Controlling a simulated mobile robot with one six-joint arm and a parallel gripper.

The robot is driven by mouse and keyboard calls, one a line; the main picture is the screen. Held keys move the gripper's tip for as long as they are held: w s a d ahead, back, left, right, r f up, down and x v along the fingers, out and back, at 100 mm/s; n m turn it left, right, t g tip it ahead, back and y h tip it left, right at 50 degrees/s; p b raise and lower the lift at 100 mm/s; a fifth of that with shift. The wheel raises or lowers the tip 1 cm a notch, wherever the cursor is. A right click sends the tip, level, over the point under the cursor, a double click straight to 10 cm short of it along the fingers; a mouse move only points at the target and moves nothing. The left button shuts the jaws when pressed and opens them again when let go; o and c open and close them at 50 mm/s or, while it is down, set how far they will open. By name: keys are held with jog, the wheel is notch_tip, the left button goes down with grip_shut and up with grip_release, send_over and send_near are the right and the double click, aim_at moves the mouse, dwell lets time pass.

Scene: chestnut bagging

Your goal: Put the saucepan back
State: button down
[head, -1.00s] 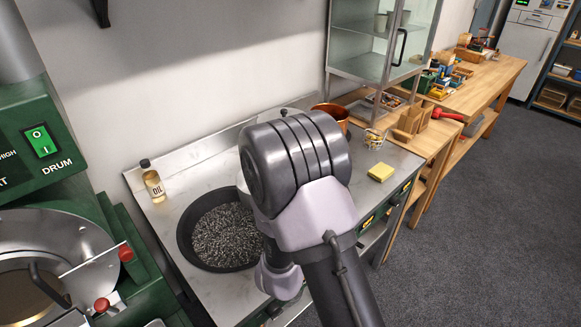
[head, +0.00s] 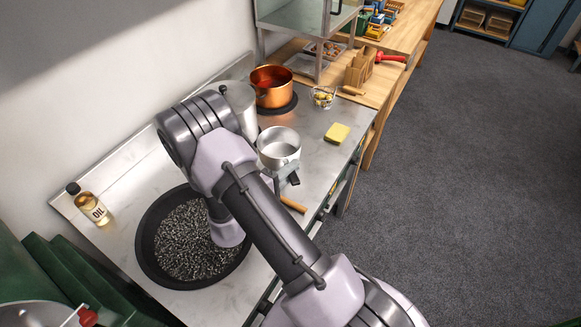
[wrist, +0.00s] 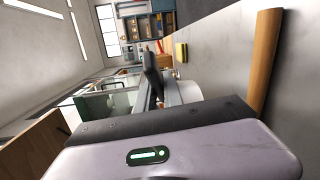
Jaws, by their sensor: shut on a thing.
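The saucepan (head: 279,146) is a small silver metal pan, open side up, in the right half of the steel counter (head: 330,160). My gripper (head: 288,174) is shut on it at its near side; the exact grip point is hard to make out. In the wrist view the jaws (wrist: 158,88) reach toward the pale metal pan (wrist: 188,92), mostly hidden behind them. I cannot tell whether the pan's base touches the counter.
A copper pot (head: 271,88) stands on a dark round plate behind, beside a tall silver pot (head: 240,104) partly hidden by my arm. A glass bowl (head: 322,97), yellow sponge (head: 337,133) and wooden stick (head: 293,204) lie nearby.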

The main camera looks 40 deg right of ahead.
aim_at(284, 160)
jog(key=w+d+f, duration=0.1)
jog(key=w+f+b, duration=0.1)
jog(key=w+d+f, duration=0.1)
jog(key=f, duration=0.1)
jog(key=shift+d+b, duration=0.35)
jog(key=shift+r, duration=0.1)
jog(key=c, duration=1.9)
grip_release()
jog(key=shift+f, duration=0.2)
jog(key=o, duration=0.4)
jog(key=shift+r, duration=0.15)
